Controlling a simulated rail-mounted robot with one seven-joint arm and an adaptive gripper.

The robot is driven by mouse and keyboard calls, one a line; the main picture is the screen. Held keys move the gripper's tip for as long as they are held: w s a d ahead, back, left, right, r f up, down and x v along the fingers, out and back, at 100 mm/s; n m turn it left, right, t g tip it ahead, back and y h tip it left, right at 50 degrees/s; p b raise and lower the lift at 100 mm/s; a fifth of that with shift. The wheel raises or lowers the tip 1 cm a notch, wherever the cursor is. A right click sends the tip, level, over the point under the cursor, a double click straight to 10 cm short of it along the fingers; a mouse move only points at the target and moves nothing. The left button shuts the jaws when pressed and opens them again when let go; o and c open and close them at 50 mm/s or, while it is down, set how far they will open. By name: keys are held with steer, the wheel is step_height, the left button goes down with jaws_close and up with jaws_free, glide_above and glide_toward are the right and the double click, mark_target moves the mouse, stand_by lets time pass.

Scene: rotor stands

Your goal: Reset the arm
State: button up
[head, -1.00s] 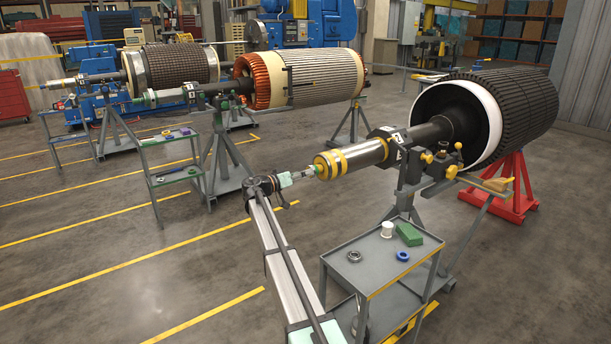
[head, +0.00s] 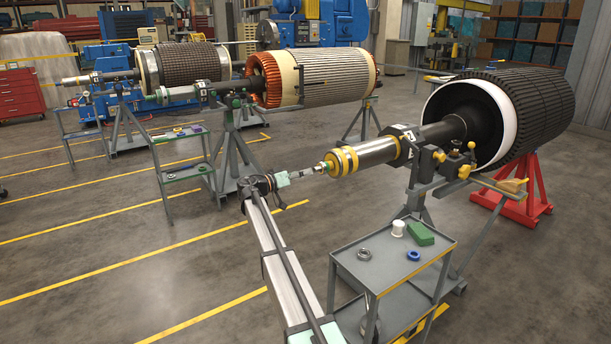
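My arm reaches up from the bottom of the head view, and its wrist bends right at a dark joint. My gripper (head: 313,170) is small and grey beyond a pale green link. It points at the near end of the shaft (head: 365,153) of the right-hand rotor (head: 528,112). The gripper's fingers are at or very close to this tip. I cannot tell whether they touch it or whether they are open or shut.
A grey cart (head: 388,278) stands right of my arm with a green block (head: 420,233), a white roll (head: 398,228), a blue ring (head: 413,255) and a metal ring (head: 364,254). A red stand (head: 520,193) supports the rotor. More rotors stand behind. The floor at left is mostly clear.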

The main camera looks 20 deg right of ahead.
steer(key=shift+s+a+b, duration=0.2)
steer(key=shift+a+b, duration=0.15)
steer(key=shift+a, duration=0.8)
steer(key=s+a+f+n+g+y, duration=0.1)
steer(key=s+a+f+n+y, duration=0.25)
steer(key=s+f, duration=0.8)
steer(key=s+a+f+n+g+y+p, duration=0.1)
steer(key=s+a+f+n+y, duration=0.45)
steer(key=f, duration=1.15)
steer(key=s+a+f+n+g+y, duration=0.1)
steer(key=s+f+y, duration=0.1)
steer(key=s+f, duration=1.05)
steer(key=s+a+f+g+y, duration=0.2)
steer(key=s+a+f, duration=0.3)
steer(key=s, duration=0.4)
steer(key=s+a+f+g+y, duration=0.1)
steer(key=s+a+f+y, duration=0.1)
steer(key=s+f, duration=0.6)
steer(key=s+a+f+g+y+p, duration=0.1)
steer(key=s+a+g, duration=0.1)
steer(key=s, duration=1.2)
steer(key=s+a+f+g+y+p, duration=0.1)
steer(key=s+a+f+g, duration=0.1)
steer(key=s, duration=1.1)
steer(key=shift+s+a+y, duration=0.3)
steer(key=shift+s+a, duration=0.1)
steer(key=shift+a, duration=0.15)
